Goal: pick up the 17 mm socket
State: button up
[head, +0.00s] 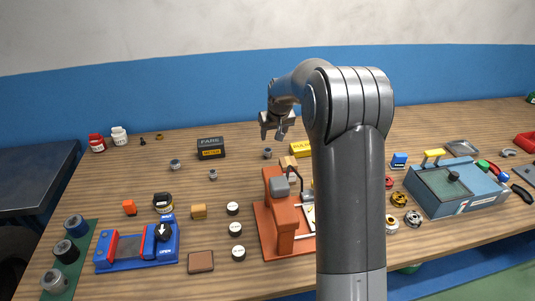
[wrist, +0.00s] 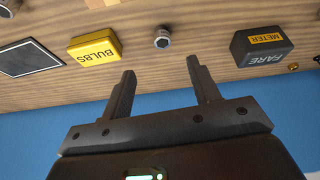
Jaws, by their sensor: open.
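Several small grey metal sockets stand on the wooden table in the head view. One socket (head: 268,153) is just below my gripper (head: 272,135), and two more, a left socket (head: 175,165) and a middle socket (head: 213,174), stand further left. No size marking is readable, so I cannot tell which is the 17 mm one. In the wrist view one socket (wrist: 163,38) stands upright beyond the fingertips, roughly in line with the gap of my gripper (wrist: 161,68). My gripper is open, empty and above the table, apart from the socket.
A black fare meter box (head: 210,148) and a yellow bulbs box (head: 301,149) flank the nearest socket, with bare wood between. An orange fixture (head: 278,225) stands nearer me, and a blue vise-like fixture (head: 138,248) is front left. The blue wall (head: 180,110) rises behind.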

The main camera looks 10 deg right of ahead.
send_over(268, 150)
jog(key=s+d, duration=0.1)
jog(key=s, duration=0.2)
jog(key=f, duration=0.7)
jog(key=shift+w+f, duration=0.2)
jog(key=shift+f, duration=0.15)
jog(key=shift+a+x, duration=0.2)
jog(key=shift+x, duration=1.3)
jog(key=shift+a+x, duration=0.2)
jog(key=shift+x, duration=1.35)
jog(key=c, duration=1)
jog(key=shift+r, duration=0.1)
jog(key=shift+c, duration=0.5)
jog(key=shift+r, duration=0.1)
